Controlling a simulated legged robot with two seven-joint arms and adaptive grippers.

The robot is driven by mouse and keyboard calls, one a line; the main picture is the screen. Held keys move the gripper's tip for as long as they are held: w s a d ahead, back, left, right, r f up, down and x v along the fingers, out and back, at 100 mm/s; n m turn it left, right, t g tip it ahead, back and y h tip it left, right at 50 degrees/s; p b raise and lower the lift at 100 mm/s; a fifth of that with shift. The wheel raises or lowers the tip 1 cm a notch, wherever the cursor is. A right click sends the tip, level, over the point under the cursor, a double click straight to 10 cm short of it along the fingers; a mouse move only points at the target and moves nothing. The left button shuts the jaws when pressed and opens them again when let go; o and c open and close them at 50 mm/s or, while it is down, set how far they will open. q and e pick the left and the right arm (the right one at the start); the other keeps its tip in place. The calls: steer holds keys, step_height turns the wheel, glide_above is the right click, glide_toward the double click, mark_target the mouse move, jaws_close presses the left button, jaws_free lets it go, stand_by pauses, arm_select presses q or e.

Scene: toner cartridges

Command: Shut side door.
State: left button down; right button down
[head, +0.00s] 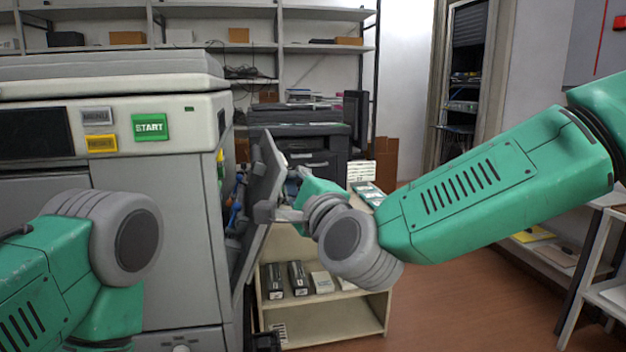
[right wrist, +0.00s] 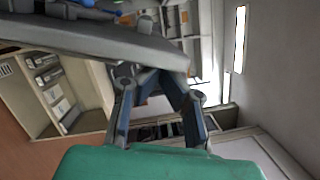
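The side door (head: 262,202) is a grey panel on the right side of the large printer (head: 150,230). It stands partly open, with a gap showing blue and yellow parts inside. My right gripper (head: 272,212) is at the door's outer face, around mid-height, and appears to touch it. In the right wrist view the door (right wrist: 90,38) crosses the top left, and the fingers of my right gripper (right wrist: 155,85) reach its edge.
A low wooden shelf (head: 340,318) with several toner boxes stands right of the printer, below the door. A dark printer (head: 310,150) stands behind. The printer's front has a green START button (head: 150,127). Open brown floor (head: 470,305) lies to the right, before a side rack (head: 600,265).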

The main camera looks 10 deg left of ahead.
mark_target(268, 198)
steer(key=shift+n, duration=0.9)
steer(key=a, duration=0.1)
steer(key=s+a+r+p, duration=0.1)
steer(key=a, duration=0.2)
steer(key=shift+s+r+p, duration=0.2)
steer(key=shift+r+p, duration=0.1)
steer(key=shift+p, duration=0.1)
steer(key=shift+s+a+r+p, duration=0.15)
steer(key=shift+s+a+p, duration=0.1)
steer(key=shift+a, duration=0.45)
steer(key=shift+s+a+r+p, duration=0.15)
steer(key=shift+a+p, duration=0.1)
steer(key=shift+a, duration=0.45)
